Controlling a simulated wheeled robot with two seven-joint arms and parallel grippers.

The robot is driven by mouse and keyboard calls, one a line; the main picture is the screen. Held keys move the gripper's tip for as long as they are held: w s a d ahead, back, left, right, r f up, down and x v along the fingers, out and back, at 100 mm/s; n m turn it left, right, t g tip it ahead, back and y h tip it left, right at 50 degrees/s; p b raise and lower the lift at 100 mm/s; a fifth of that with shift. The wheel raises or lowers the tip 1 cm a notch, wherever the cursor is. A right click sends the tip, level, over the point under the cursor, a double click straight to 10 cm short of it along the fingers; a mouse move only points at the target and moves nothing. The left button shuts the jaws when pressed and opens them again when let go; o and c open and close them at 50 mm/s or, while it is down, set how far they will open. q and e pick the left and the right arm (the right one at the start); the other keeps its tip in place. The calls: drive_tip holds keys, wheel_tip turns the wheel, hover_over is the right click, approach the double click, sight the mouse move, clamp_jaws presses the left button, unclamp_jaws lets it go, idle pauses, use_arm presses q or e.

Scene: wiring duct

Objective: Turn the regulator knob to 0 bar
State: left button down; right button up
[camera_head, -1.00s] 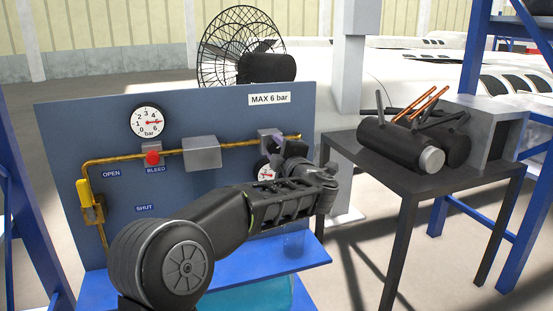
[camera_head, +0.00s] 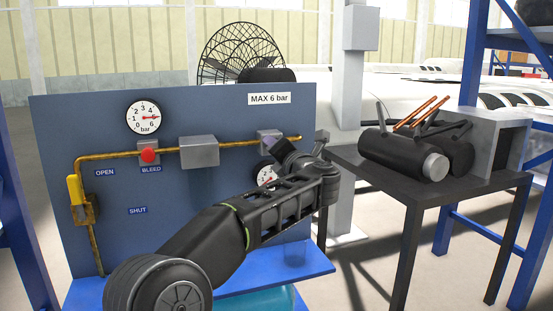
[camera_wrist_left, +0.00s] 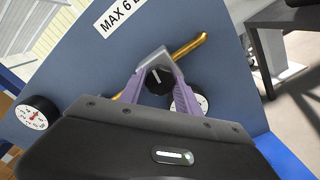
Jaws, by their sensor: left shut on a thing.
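The regulator knob (camera_wrist_left: 156,84) is black with a white pointer line, mounted below a grey block on the brass pipe. In the left wrist view, the purple fingers of my left gripper (camera_wrist_left: 157,77) are on either side of it and shut on it. The pointer line runs roughly up the picture. A small gauge (camera_head: 265,174) below is partly covered by my arm. The large gauge (camera_head: 143,117) has its red needle pointing right. My right gripper is not in view.
The blue panel (camera_head: 215,105) carries a red bleed button (camera_head: 149,155), a grey box (camera_head: 199,151) and a yellow lever (camera_head: 74,189). A dark table (camera_head: 375,172) with black cylinders stands to the right. A fan (camera_head: 241,50) is behind.

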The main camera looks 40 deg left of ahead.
use_arm(q)
drive_tip(key=shift+f+n+b, duration=0.15)
drive_tip(key=shift+n+b, duration=0.55)
drive_tip(key=shift+n, duration=0.4)
drive_tip(key=c, duration=0.9)
unclamp_jaws()
drive_tip(key=shift+o, duration=0.2)
drive_tip(key=v, duration=0.7)
drive_tip(key=shift+s+d+p, duration=0.25)
drive_tip(key=shift+d+p, duration=0.1)
